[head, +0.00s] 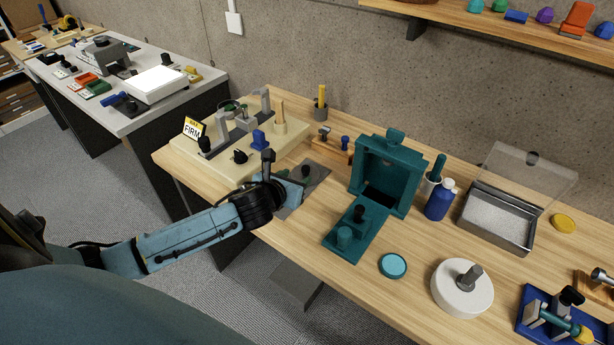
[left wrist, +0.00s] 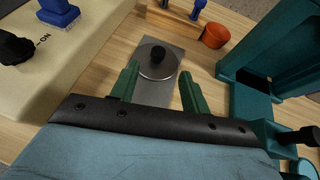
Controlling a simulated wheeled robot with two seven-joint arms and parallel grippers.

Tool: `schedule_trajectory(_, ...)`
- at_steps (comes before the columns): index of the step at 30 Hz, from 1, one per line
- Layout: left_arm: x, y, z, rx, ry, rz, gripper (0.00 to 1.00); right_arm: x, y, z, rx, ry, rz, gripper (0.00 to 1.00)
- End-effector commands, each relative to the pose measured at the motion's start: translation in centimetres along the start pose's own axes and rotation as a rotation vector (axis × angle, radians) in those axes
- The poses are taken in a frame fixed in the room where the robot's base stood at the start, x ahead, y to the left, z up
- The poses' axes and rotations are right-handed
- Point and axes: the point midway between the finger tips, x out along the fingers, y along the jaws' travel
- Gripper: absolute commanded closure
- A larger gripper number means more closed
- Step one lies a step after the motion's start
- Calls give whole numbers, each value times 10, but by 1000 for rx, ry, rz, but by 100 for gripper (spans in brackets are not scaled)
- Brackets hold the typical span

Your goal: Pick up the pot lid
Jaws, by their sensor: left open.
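The pot lid (left wrist: 157,64) is a round silvery disc with a black knob, lying on a flat grey plate (left wrist: 152,95) in the left wrist view. In the head view its dark knob (head: 306,172) shows just beyond my left gripper (head: 296,186), which hides part of the plate. My left gripper also shows in the left wrist view (left wrist: 160,76); its two green fingers are open and empty. The lid is ahead of and between the fingertips, with no visible contact. My right gripper is not in view.
A cream machine (head: 222,160) stands left of the plate, and a teal press (head: 388,172) stands to its right. An orange-red round pot (left wrist: 215,36) sits beyond the lid. A blue bottle (head: 439,200), a clear-lidded box (head: 497,218) and a white disc (head: 462,300) are farther right.

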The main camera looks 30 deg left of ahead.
Motion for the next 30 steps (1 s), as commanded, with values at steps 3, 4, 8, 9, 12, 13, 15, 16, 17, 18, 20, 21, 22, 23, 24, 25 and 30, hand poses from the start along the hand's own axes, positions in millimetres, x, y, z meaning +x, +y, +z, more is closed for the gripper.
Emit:
schedule_trajectory(3, 7, 0, 0, -2, -1, 0, 54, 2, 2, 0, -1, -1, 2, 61)
schedule_trajectory(4, 10, 0, 1, -2, -1, 0, 54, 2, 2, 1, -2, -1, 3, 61)
schedule_trajectory(8, 27, 2, 4, -4, -2, 1, 54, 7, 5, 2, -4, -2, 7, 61)
schedule_trajectory(9, 34, 3, 5, -5, -2, 0, 54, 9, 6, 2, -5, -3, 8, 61)
schedule_trajectory(12, 47, 3, 5, -3, 0, 0, 54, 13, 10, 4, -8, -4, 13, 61)
schedule_trajectory(13, 50, 3, 5, -4, 0, 0, 54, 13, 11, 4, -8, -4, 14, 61)
schedule_trajectory(15, 55, 3, 6, -3, -1, -1, 54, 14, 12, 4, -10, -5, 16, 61)
schedule_trajectory(16, 56, 3, 6, -2, -1, -1, 54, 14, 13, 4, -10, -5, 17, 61)
schedule_trajectory(17, 57, 3, 6, -2, 0, -2, 54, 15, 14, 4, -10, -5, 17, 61)
schedule_trajectory(18, 58, 3, 6, -1, 0, -2, 54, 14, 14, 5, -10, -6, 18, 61)
schedule_trajectory(20, 58, 3, 6, -1, 0, -2, 54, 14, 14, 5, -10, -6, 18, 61)
schedule_trajectory(21, 58, 3, 6, -1, 0, -2, 54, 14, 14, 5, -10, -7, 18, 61)
schedule_trajectory(22, 58, 3, 6, -1, 0, -2, 54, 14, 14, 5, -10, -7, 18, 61)
schedule_trajectory(23, 57, 3, 6, -1, 0, -1, 54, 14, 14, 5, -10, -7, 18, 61)
schedule_trajectory(24, 57, 3, 6, -1, 0, -1, 56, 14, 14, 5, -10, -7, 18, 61)
schedule_trajectory(25, 57, 3, 6, -1, 0, -1, 60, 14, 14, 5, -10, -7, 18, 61)
schedule_trajectory(30, 57, 3, 6, -1, 0, -1, 82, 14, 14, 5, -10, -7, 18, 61)
